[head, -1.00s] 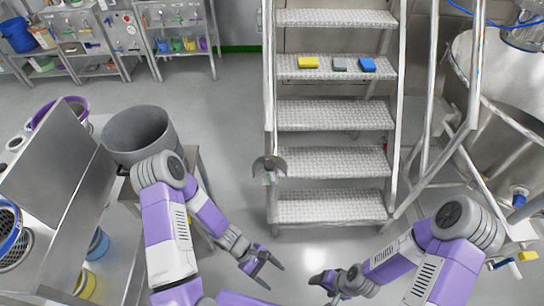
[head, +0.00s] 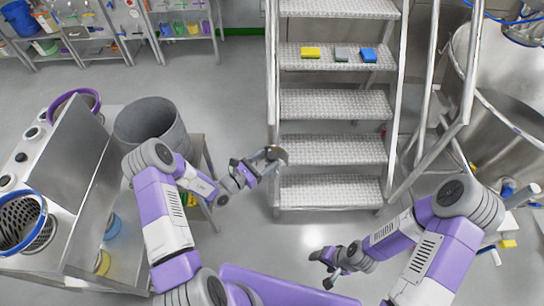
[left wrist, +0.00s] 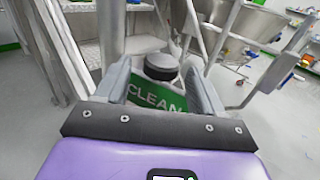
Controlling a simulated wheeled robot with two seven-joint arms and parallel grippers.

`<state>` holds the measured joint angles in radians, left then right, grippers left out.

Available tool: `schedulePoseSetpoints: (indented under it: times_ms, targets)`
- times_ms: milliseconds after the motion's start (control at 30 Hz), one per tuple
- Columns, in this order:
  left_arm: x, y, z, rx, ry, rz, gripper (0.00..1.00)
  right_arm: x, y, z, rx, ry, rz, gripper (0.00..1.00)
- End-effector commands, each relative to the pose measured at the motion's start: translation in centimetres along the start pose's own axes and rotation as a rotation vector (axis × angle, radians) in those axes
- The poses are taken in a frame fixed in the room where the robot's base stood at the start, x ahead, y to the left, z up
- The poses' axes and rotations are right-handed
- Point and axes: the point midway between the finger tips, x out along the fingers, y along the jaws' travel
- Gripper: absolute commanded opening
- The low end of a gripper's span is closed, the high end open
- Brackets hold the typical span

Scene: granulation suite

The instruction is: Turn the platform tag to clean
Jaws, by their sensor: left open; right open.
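The platform tag (head: 277,153) shows in the head view as a small grey disc at the left rail of the steps. In the left wrist view a green tag face (left wrist: 153,96) reads CLEAN, with a round dark knob (left wrist: 161,66) above the word. My left gripper (head: 260,166) is open at the tag. In the left wrist view its fingers stand on either side of the knob and lettering; I cannot tell whether they touch. The right finger hides part of the green face. My right gripper (head: 327,268) is open and empty over the floor, right of centre.
A grey bin (head: 150,128) and a steel bench (head: 75,165) are at left. A large steel vessel (head: 505,110) is at right.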

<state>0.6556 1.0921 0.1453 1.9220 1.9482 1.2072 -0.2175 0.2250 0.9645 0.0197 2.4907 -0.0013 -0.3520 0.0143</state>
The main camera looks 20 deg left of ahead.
Motion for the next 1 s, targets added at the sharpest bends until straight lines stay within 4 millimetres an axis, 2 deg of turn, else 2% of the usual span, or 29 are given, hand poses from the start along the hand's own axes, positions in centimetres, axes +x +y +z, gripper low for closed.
schedulePoseSetpoints:
  times_ms: [100, 200, 533, 900, 1000]
  targets:
    - [1.7, -0.1, -0.1, 0.000, 0.000, -0.003, 0.68, 0.2, 0.1, 0.0, 0.000, 0.000, 0.000, 0.69]
    - [2.6, -0.1, 0.0, 0.000, 0.000, -0.003, 0.68, 0.3, 0.1, 0.0, 0.000, 0.000, 0.000, 0.69]
    - [3.0, -0.1, 0.0, 0.000, 0.002, -0.002, 0.68, 0.3, 0.1, 0.0, 0.000, 0.000, 0.000, 0.69]
    - [3.0, -0.1, 0.0, 0.000, 0.002, -0.002, 0.14, 0.3, 0.1, 0.0, 0.000, 0.000, 0.000, 0.69]
    - [3.0, -0.1, 0.0, -0.001, 0.003, 0.000, 0.14, 0.2, 0.1, 0.0, 0.000, 0.000, 0.000, 0.69]
